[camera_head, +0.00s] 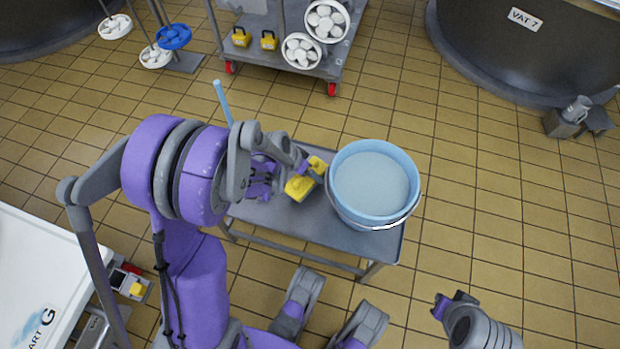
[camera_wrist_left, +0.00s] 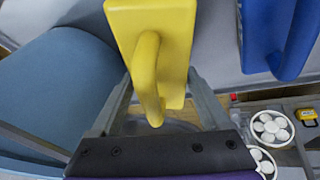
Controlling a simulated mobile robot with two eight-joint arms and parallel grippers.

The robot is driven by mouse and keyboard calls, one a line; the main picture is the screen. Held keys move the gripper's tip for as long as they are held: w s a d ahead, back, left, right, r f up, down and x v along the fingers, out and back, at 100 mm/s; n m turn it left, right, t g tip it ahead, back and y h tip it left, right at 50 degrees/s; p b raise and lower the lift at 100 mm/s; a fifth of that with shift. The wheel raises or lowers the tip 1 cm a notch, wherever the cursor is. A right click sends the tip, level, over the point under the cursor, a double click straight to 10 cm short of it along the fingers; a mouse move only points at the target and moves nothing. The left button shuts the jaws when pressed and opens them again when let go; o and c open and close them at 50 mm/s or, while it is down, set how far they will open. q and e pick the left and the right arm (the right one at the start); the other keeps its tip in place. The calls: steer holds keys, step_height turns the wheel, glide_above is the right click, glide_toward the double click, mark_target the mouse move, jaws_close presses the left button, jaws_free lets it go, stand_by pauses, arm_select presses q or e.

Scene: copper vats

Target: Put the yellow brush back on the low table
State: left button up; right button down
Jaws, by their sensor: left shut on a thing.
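The yellow brush (camera_head: 299,188) is in my left gripper (camera_head: 282,178), over the grey low table (camera_head: 300,228). In the left wrist view the yellow brush (camera_wrist_left: 178,45) shows its block and looped handle between my fingers. I cannot tell whether its underside touches the table. It is just left of the light blue bucket (camera_head: 370,183), which stands on the table's right part. The table's left part is hidden behind my left arm. My right gripper (camera_head: 452,303) is low at the right, away from the table; its jaw opening is unclear.
A blue handled thing (camera_wrist_left: 290,40) lies beside the yellow brush in the left wrist view. A white cart (camera_head: 40,265) is at left. Tiled floor (camera_head: 490,190) is free at right.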

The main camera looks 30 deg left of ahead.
mark_target(309, 179)
arm_select(q)
steer(key=shift+f+b, duration=0.55)
steer(key=shift+f, duration=1.2)
steer(key=shift+f, duration=0.1)
steer(key=o, duration=1.3)
